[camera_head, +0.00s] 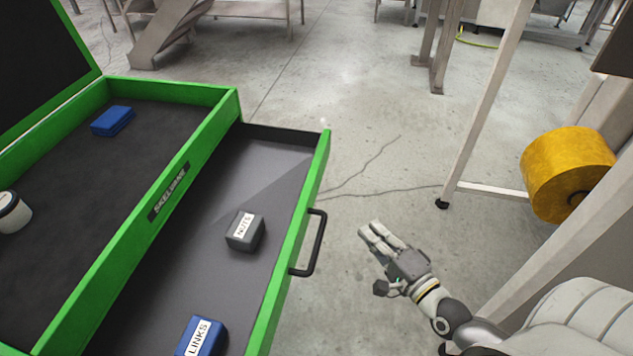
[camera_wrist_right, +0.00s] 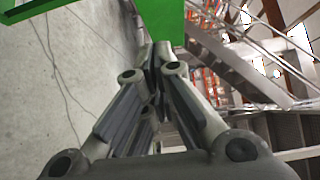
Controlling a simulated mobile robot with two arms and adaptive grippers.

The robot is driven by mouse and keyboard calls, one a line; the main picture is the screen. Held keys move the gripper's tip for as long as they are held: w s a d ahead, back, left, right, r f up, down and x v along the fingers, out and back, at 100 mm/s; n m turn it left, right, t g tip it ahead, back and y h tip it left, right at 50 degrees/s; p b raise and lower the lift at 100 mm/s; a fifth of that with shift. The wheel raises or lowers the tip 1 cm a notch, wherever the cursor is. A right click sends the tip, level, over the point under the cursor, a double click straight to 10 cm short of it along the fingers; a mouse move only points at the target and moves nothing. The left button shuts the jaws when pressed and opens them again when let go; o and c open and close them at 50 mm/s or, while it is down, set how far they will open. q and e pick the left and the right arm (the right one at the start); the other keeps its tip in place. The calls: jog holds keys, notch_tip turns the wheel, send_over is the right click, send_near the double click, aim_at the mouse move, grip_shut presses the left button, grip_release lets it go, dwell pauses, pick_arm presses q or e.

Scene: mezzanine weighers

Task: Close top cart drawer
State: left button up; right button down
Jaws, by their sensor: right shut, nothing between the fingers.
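The green tool cart (camera_head: 215,125) fills the left of the head view. Its top drawer (camera_head: 306,190) stands pulled out to the right, with a black handle (camera_head: 317,243) on its green front. In the drawer lie a grey box labelled NUTS (camera_head: 246,232) and a blue box labelled LINKS (camera_head: 203,338). My right gripper (camera_head: 370,230) is shut and empty, to the right of the handle and apart from it. In the right wrist view its fingers (camera_wrist_right: 152,55) are together, with a green cart part (camera_wrist_right: 160,18) beyond the tips. My left gripper is not in view.
On the cart top are a blue box (camera_head: 112,121) and a white round container (camera_head: 12,212). A yellow roll (camera_head: 567,173) on a metal frame stands at the right. Concrete floor (camera_head: 350,110) is clear beyond the drawer.

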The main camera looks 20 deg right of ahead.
jog(key=p, duration=0.1)
send_near(317, 186)
jog(key=w+d, duration=0.3)
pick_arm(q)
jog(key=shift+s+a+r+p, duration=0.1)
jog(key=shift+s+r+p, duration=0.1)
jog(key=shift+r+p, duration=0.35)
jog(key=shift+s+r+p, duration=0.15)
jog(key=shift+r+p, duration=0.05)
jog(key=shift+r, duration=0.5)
pick_arm(e)
jog(key=a, duration=0.1)
jog(key=w+a, duration=0.1)
jog(key=a, duration=0.1)
jog(key=shift+w+a+f, duration=0.1)
jog(key=shift+w+a, duration=0.2)
jog(key=shift+a, duration=0.1)
